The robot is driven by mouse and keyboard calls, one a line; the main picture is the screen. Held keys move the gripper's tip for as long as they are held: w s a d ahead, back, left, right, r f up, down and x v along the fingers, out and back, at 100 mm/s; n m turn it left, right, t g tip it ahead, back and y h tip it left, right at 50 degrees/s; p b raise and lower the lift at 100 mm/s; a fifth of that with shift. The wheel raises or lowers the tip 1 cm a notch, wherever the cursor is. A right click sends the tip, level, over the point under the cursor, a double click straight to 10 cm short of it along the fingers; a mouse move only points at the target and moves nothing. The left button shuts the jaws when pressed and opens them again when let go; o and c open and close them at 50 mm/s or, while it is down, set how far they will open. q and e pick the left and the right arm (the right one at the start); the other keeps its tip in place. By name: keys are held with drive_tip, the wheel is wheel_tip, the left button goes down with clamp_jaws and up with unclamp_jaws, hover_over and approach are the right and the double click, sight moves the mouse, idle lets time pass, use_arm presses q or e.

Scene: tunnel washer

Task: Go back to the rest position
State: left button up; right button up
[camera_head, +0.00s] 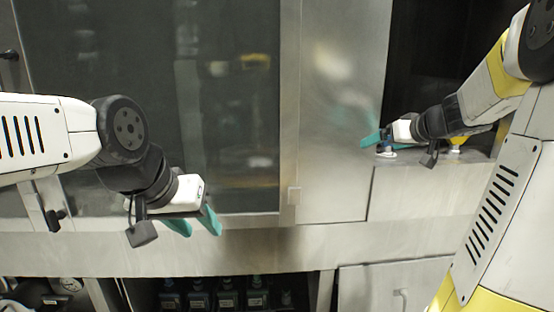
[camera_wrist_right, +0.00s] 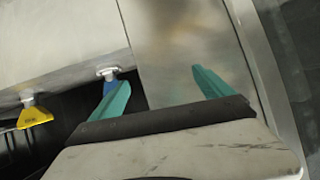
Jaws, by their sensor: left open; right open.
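My left gripper (camera_head: 200,222) has teal fingers and hangs in front of the dark glass door, near its lower edge. Its fingers are apart and hold nothing. My right gripper (camera_head: 371,139) is at the right, by the edge of the dark recess. In the right wrist view its two teal fingers (camera_wrist_right: 158,88) are wide apart with nothing between them. A small blue-and-white item (camera_head: 386,152) is just below the right gripper; in the right wrist view it is partly hidden by the left finger.
A yellow item (camera_head: 456,147) stands on the steel ledge (camera_head: 420,180) inside the dark recess; it also shows in the right wrist view (camera_wrist_right: 34,117). A steel panel (camera_head: 345,100) is between glass door (camera_head: 240,120) and recess. Several dark bottles (camera_head: 228,296) stand in the lower compartment.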

drive_tip(key=s+a+f+g, duration=0.2)
drive_tip(key=s+a+g, duration=0.2)
drive_tip(key=s+a, duration=1.05)
drive_tip(key=s+f+m+g+h, duration=0.1)
drive_tip(key=s+f, duration=0.4)
drive_tip(key=s, duration=0.7)
drive_tip(key=shift+s+a, duration=0.3)
drive_tip(key=shift+s, duration=0.05)
